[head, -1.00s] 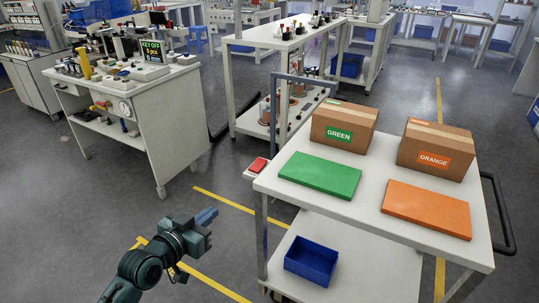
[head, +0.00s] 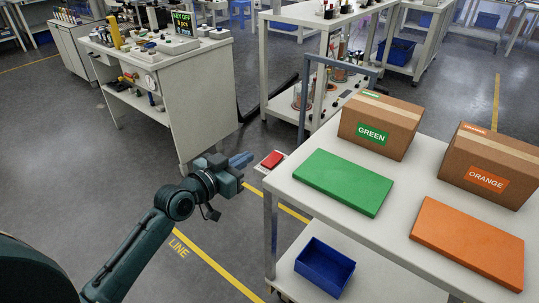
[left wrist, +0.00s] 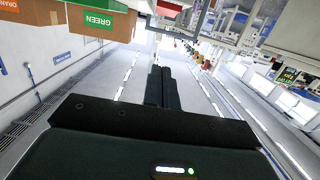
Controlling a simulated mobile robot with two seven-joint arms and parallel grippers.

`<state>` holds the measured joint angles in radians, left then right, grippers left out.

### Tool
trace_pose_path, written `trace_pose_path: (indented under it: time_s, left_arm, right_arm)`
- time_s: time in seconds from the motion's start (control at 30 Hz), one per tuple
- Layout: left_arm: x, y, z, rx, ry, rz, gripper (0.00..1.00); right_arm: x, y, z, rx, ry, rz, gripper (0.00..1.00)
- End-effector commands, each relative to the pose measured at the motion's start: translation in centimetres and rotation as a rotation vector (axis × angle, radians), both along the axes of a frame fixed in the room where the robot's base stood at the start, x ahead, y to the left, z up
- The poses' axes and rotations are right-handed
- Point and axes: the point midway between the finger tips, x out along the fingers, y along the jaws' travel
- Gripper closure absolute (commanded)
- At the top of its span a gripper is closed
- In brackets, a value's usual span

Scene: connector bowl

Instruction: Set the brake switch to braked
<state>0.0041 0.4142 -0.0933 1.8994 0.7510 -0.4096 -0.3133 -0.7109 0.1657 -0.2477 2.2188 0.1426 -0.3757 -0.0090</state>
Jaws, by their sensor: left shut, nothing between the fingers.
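The brake switch (head: 272,159) is a red rocker on a pale plate at the near left corner of the white cart (head: 283,183). Its tilt is too small to read. My left gripper (head: 243,160) is shut and empty, its fingers pointing right toward the switch. In the head view its tips appear just left of the switch plate, with a small gap. My right gripper is not in view.
The cart top carries a green board (head: 343,181), an orange board (head: 467,241), a GREEN box (head: 401,120) and an ORANGE box (head: 463,159). A blue bin (head: 324,268) sits on its lower shelf. A workbench (head: 192,95) stands behind left. Floor left of the cart is clear.

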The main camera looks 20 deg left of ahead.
Motion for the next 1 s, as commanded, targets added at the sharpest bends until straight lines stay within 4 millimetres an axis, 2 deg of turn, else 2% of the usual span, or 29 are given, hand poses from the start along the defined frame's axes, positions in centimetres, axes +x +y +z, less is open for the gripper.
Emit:
trace_pose_path:
  time_s: [0.5, 0.57, 0.7, 1.0]
  left_arm:
    - [9.2, -3.5, -1.5, -0.003, 0.001, -0.002, 1.0]
    - [9.0, -3.4, -3.0, 0.0, 0.005, -0.002, 1.0]
    - [9.2, -3.4, -4.5, 0.0, 0.001, -0.001, 1.0]
    - [9.2, -3.4, -5.1, 0.0, 0.0, -0.001, 1.0]
  right_arm:
    - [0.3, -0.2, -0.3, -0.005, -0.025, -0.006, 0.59]
    - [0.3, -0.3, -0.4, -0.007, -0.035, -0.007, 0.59]
    - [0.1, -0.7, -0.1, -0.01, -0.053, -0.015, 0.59]
    - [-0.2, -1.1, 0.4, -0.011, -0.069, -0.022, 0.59]
